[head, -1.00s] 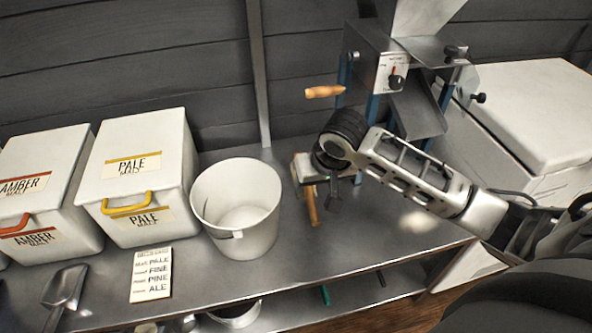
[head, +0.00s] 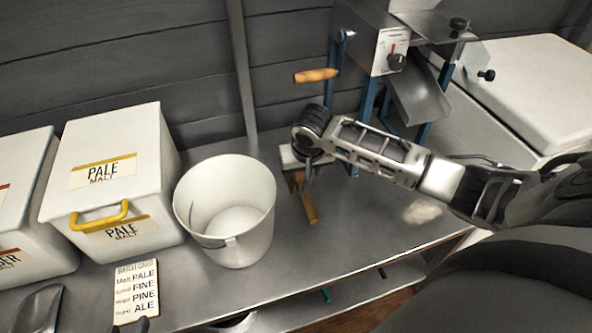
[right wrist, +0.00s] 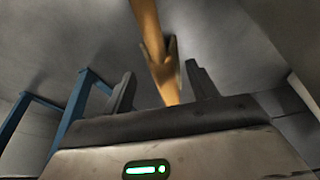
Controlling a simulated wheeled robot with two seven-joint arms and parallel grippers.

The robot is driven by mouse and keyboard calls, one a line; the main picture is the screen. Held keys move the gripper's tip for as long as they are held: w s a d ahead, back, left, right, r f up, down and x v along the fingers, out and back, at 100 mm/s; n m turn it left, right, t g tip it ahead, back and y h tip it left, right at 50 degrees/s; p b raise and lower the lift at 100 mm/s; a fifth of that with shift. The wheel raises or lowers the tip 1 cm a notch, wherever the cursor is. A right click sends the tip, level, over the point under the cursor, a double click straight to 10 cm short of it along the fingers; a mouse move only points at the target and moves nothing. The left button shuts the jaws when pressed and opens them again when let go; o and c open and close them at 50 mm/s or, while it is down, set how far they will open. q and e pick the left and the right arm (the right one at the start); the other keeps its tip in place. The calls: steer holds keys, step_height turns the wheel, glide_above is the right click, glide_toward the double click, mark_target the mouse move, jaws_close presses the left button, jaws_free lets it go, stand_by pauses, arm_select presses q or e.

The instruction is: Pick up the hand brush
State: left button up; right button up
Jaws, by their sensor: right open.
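The hand brush (head: 310,208) lies on the metal bench, its wooden handle pointing toward the front edge; the rest is partly hidden under my right gripper. My right gripper (head: 301,180) points down over the brush. In the right wrist view the brush's wooden handle (right wrist: 150,45) runs between the two spread fingers of the right gripper (right wrist: 158,88), with room beside it; contact cannot be made out. A small dark tip at the bottom edge of the head view seems to be my left gripper (head: 143,325); its jaws are not readable.
A white bucket (head: 225,240) stands just left of the brush. A grain mill (head: 410,95) with blue legs and a wooden crank handle (head: 316,76) stands behind and to the right. A pale malt bin (head: 110,180), a batch card (head: 135,292) and a scoop (head: 40,308) are further left.

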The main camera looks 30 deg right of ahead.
mark_target(301, 178)
steer(key=b+x, duration=0.1)
steer(key=x, duration=0.3)
steer(key=shift+a+f, duration=0.1)
steer(key=shift+f, duration=0.15)
steer(key=shift+s, duration=0.1)
steer(key=c, duration=1.1)
arm_select(q)
steer(key=shift+w+d+f, duration=0.1)
steer(key=shift+f, duration=0.5)
arm_select(e)
steer(key=shift+r, duration=0.1)
steer(key=shift+c, duration=0.2)
steer(key=shift+r, duration=0.1)
